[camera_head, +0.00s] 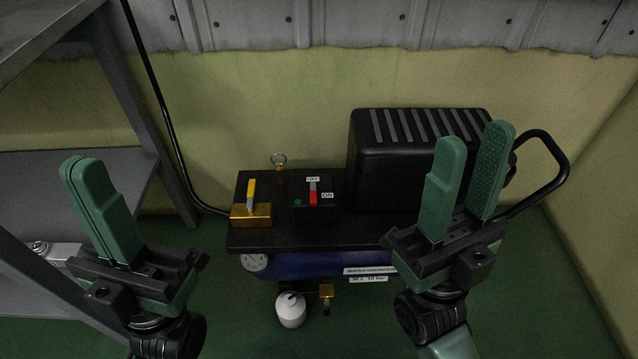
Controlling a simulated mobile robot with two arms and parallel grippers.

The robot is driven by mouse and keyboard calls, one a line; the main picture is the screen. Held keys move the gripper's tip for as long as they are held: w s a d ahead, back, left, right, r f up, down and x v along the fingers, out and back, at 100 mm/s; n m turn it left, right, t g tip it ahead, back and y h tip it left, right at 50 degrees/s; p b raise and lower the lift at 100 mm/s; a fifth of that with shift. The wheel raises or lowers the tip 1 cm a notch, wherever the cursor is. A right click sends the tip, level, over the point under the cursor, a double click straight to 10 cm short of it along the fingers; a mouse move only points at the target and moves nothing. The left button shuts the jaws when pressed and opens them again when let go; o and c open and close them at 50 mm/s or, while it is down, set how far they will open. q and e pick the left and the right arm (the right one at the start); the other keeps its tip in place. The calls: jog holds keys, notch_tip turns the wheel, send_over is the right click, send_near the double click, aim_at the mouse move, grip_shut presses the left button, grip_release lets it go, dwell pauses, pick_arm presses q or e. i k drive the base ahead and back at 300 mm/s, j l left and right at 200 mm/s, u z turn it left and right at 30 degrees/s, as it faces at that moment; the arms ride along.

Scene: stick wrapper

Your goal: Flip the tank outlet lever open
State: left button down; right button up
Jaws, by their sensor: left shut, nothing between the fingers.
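A compressor stands on the floor, with a black top plate (350,232) and a blue tank (305,264) under it. A yellow lever (251,192) stands upright on a brass block (251,215) at the plate's left; I cannot tell whether this is the tank outlet lever. A red switch (313,198) between OFF and ON labels is to its right. My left gripper (82,165) is shut and empty, well left of the brass block. My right gripper (473,135) is open and empty, in front of the black motor cover, apart from the lever.
The ribbed black motor cover (375,165) fills the plate's right side. A brass ring (279,160) stands behind the switch. A gauge (255,262), a white bowl (290,310) and a small brass fitting (326,292) are at the front. Grey shelves (75,185) stand left; a black hose (160,100) runs down to the plate.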

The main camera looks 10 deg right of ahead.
aim_at(253, 182)
jog(key=l, duration=1.55)
jog(key=i, duration=0.05)
